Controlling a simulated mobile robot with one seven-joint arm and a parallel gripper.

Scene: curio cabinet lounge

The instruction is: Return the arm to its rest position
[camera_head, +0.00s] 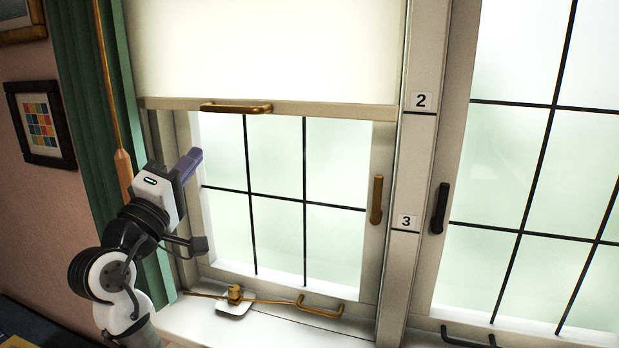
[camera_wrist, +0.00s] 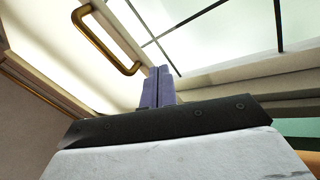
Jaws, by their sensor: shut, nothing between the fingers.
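My arm reaches up from the lower left in the head view, in front of the left window. My gripper (camera_head: 188,164) has purple fingers that point up and right, near the left side of the window frame and below the blind. In the wrist view my gripper's fingers (camera_wrist: 158,88) are pressed together with nothing between them. The brass blind handle (camera_head: 236,108) is above and to the right of my gripper in the head view. It also shows in the wrist view (camera_wrist: 106,42), apart from the fingers.
A white blind (camera_head: 270,45) covers the upper left window. A green curtain (camera_head: 90,130) and an orange cord pull (camera_head: 123,172) are close to my arm. A brass window handle (camera_head: 376,200) is on the sash. Brass stay hardware (camera_head: 235,294) lies along the sill.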

